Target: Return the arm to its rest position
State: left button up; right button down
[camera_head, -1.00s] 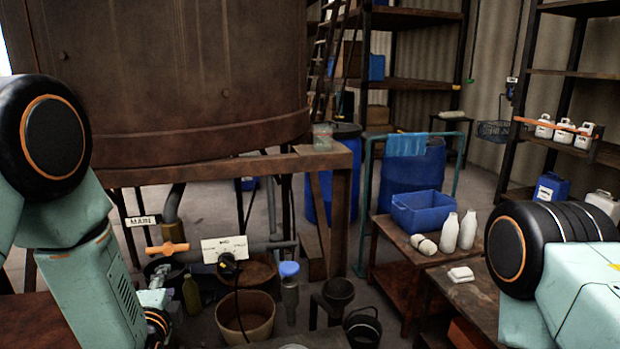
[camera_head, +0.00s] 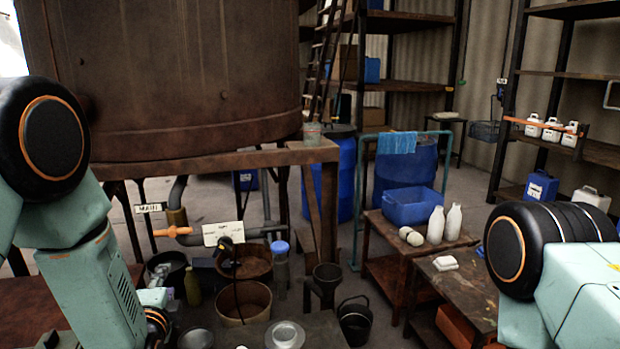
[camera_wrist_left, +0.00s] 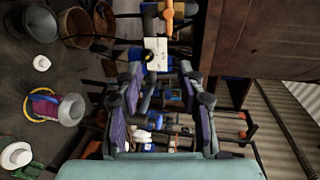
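My left arm (camera_head: 90,270) is folded at the left edge of the head view, its lower end in front of the pots on the floor. My left gripper (camera_wrist_left: 163,97) shows clearly in the wrist view. Its two dark fingers with purple pads stand wide apart, with nothing held between them. In the head view the fingers are too small and overlapped to read. My right arm (camera_head: 550,255) is folded at the right edge, and its gripper is out of view.
Several pots, including a brown bucket (camera_head: 243,303), sit below. At right, a wooden bench (camera_head: 385,233) carries a blue bin (camera_head: 409,207) and white bottles (camera_head: 453,223).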

pick_arm(q)
jog(key=s+d+f+n+g+h+b, duration=0.1)
jog(key=s+d+f+n+g+h, duration=0.25)
jog(key=s+f+n+g, duration=0.9)
jog(key=s+f, duration=0.4)
jog(key=s, duration=0.4)
jog(key=s+d+f+n+g+b, duration=0.1)
jog(key=s+f, duration=0.4)
jog(key=s, duration=0.5)
jog(key=s+d+f+n+g+b, duration=0.1)
jog(key=s+f+n, duration=0.1)
jog(key=s+f, duration=0.4)
jog(key=s, duration=0.4)
jog(key=shift+s+d+g, duration=0.15)
jog(key=shift+s+g, duration=0.05)
jog(key=shift+g, duration=0.15)
jog(key=shift+f+h, duration=0.1)
jog(key=shift+h, duration=0.25)
